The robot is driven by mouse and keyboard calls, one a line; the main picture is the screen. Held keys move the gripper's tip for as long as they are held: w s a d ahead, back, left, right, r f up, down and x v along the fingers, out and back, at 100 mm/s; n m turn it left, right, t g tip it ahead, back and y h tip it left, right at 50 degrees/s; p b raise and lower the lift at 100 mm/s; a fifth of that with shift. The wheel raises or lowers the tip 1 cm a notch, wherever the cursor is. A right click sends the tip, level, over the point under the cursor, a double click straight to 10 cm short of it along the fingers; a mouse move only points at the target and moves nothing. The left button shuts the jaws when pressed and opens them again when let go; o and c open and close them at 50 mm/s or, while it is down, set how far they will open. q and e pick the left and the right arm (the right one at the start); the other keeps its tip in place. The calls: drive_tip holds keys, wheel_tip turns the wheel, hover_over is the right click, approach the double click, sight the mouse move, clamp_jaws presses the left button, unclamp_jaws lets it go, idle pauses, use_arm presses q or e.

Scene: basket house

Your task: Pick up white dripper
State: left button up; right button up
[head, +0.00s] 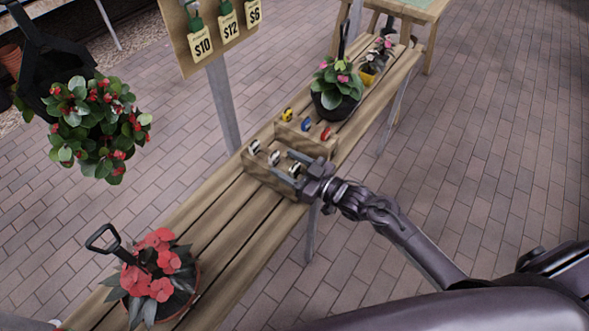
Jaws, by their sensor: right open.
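Several small white drippers with dark parts stand in the near part of a wooden box (262,178) on a plank bench. One white dripper (254,147) is at the left, another white dripper (274,158) is in the middle, and a third white dripper (294,168) is at the right. My right gripper (288,167) reaches over the box from the right. It is open, with its fingers on either side of the rightmost white dripper; I cannot tell whether they touch it. My left gripper is out of view.
Yellow, blue and red drippers (307,124) stand in the box's far part. A pink-flowered potted plant (336,84) is behind it, and a red-leaved plant (157,268) with a black handled tool is in front. A price board (212,36) and its post rise at the left.

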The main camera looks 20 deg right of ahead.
drive_tip(key=c, duration=0.9)
drive_tip(key=shift+o, duration=0.2)
drive_tip(key=shift+r, duration=0.1)
